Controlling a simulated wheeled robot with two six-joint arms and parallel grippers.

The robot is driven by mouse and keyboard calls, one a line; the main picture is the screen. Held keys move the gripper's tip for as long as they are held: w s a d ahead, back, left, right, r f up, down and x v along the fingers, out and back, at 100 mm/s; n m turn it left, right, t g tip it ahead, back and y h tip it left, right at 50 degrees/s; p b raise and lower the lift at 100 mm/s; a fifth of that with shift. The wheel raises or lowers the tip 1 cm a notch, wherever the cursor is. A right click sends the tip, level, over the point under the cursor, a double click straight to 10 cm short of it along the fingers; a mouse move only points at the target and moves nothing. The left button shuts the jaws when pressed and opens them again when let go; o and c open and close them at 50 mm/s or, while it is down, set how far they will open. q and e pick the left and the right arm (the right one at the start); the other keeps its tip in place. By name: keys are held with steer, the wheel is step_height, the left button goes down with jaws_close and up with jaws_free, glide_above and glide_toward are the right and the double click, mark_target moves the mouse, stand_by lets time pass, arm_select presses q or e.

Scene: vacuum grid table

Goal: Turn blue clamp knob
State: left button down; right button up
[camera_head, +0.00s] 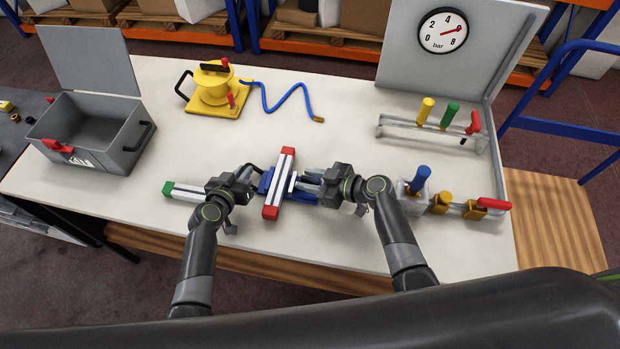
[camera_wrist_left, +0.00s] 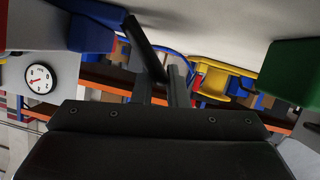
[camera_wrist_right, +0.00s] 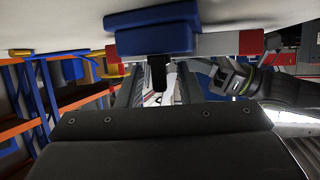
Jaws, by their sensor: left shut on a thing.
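The blue clamp (camera_head: 265,183) lies on the table at the crossing of a grey bar with red ends (camera_head: 280,185) and a grey bar with a green end (camera_head: 185,191). My left gripper (camera_head: 251,179) is at the clamp's left side. In the left wrist view its fingers (camera_wrist_left: 166,84) are shut on a slanted black handle (camera_wrist_left: 145,42), which looks like the clamp's knob. My right gripper (camera_head: 303,183) is at the clamp's right side. In the right wrist view its fingers (camera_wrist_right: 158,90) stand apart, with a black part (camera_wrist_right: 158,72) below the blue clamp body (camera_wrist_right: 154,32) between them.
A grey open box (camera_head: 95,130) stands at the left. A yellow reel (camera_head: 213,90) with a blue hose (camera_head: 285,105) is at the back. A rail with coloured handles (camera_head: 430,130), a gauge panel (camera_head: 443,31) and a valve row (camera_head: 440,203) are at the right.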

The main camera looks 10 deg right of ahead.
jaws_close()
stand_by(0.3)
steer(key=shift+a+f+m+t+h, duration=0.1)
steer(key=shift+m+t+h, duration=0.85)
steer(key=shift+m, duration=0.25)
steer(key=shift+m+t+h, duration=0.85)
steer(key=shift+m+h, duration=0.2)
steer(key=shift+m, duration=0.05)
jaws_free()
